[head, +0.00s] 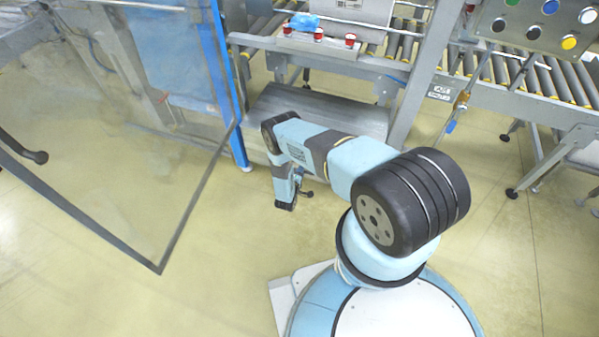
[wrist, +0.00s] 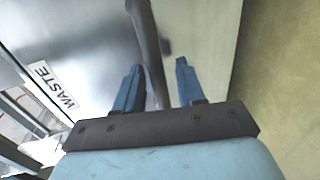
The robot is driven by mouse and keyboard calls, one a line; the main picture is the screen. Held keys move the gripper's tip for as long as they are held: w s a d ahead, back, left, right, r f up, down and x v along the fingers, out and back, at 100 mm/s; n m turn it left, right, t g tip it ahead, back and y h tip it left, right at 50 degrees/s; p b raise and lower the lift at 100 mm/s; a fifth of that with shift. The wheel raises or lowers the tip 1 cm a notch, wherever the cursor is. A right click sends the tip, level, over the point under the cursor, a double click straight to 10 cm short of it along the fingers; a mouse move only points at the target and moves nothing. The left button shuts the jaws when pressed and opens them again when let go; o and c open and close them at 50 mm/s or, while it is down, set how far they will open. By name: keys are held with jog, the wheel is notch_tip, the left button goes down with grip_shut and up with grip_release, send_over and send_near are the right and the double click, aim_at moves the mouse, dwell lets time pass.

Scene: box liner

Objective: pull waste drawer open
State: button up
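The waste drawer is a grey metal box front (wrist: 90,35) in the wrist view, with a white WASTE label (wrist: 53,84) at the left. A dark bar handle (wrist: 147,40) runs down from the top of that view. My gripper (wrist: 159,66) has its two blue fingers apart, with the handle between them. The handle lies nearer the left finger; a gap shows to the right finger. In the head view my gripper (head: 287,204) points down in front of the grey metal unit (head: 335,112) under the conveyor; its fingers are hard to make out there.
A transparent framed door (head: 110,150) stands open at the left. A blue post (head: 228,95) is beside the metal unit. Roller conveyor (head: 530,80) and its legs stand at the right, with a button panel (head: 545,22) above. The yellowish floor (head: 240,270) in front is clear.

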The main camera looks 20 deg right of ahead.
jog(key=shift+w+d, duration=0.2)
jog(key=shift+c, duration=0.4)
grip_shut()
